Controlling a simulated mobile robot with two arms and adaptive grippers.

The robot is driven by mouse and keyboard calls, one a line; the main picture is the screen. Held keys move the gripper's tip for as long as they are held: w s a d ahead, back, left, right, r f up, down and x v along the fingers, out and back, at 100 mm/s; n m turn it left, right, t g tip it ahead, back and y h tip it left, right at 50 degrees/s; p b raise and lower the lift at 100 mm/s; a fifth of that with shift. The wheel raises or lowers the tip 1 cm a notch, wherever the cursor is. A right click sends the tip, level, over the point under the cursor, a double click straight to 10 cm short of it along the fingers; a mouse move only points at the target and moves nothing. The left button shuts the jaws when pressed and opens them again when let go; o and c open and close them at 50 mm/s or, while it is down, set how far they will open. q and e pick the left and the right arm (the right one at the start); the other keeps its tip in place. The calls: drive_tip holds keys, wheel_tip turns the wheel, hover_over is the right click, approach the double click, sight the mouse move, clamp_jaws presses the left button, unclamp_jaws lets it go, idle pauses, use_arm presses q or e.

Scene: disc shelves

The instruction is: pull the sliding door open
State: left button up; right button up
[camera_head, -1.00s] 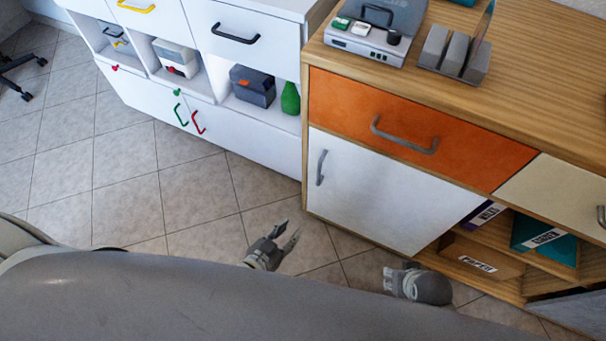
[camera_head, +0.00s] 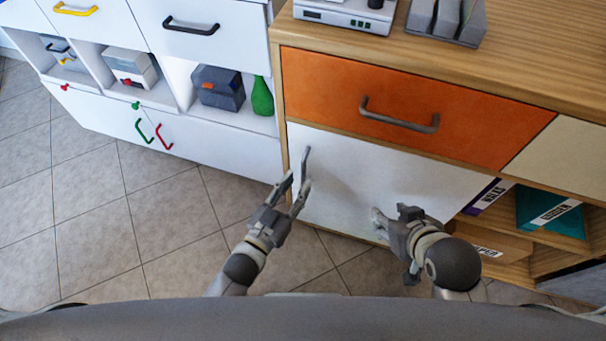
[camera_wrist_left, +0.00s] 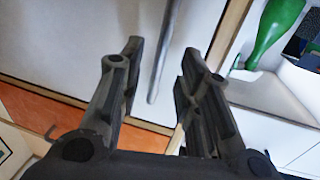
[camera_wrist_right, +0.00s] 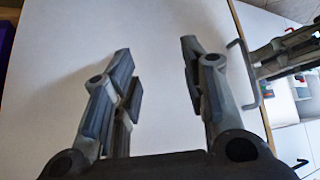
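The white sliding door (camera_head: 345,180) sits below an orange drawer in the wooden cabinet, with a grey vertical handle (camera_head: 306,165) near its left edge. The door looks closed. My left gripper (camera_head: 297,190) is open beside the lower part of the handle. In the left wrist view the handle (camera_wrist_left: 162,55) shows between the open fingers (camera_wrist_left: 158,75), apart from both. My right gripper (camera_head: 385,225) is in front of the door's lower right part. In the right wrist view its fingers (camera_wrist_right: 157,75) are open, facing the bare door panel (camera_wrist_right: 145,30).
The orange drawer (camera_head: 400,105) with a grey handle is above the door. Open shelves with binders (camera_head: 550,212) are at the right. A white cabinet (camera_head: 235,140) adjoins at the left, with a green bottle (camera_head: 262,97) on its shelf. Tiled floor (camera_head: 100,225) is clear.

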sight(304, 174)
use_arm(q)
drive_tip(key=shift+b+x, duration=0.35)
drive_tip(key=shift+x, duration=1.8)
use_arm(e)
drive_tip(key=shift+w+a+r+t+y, duration=0.1)
drive_tip(key=shift+w+a+r+t, duration=0.15)
drive_tip(key=shift+w+r+t, duration=0.3)
drive_tip(key=shift+w+a+r+t+y, duration=0.1)
drive_tip(key=shift+w+a+r+t, duration=0.2)
drive_tip(key=shift+w, duration=0.5)
drive_tip(key=shift+w+a+r+t+y, duration=0.1)
drive_tip(key=shift+w+a+r+t, duration=0.05)
drive_tip(key=shift+w+r+t, duration=0.45)
drive_tip(key=shift+f, duration=0.1)
use_arm(q)
clamp_jaws()
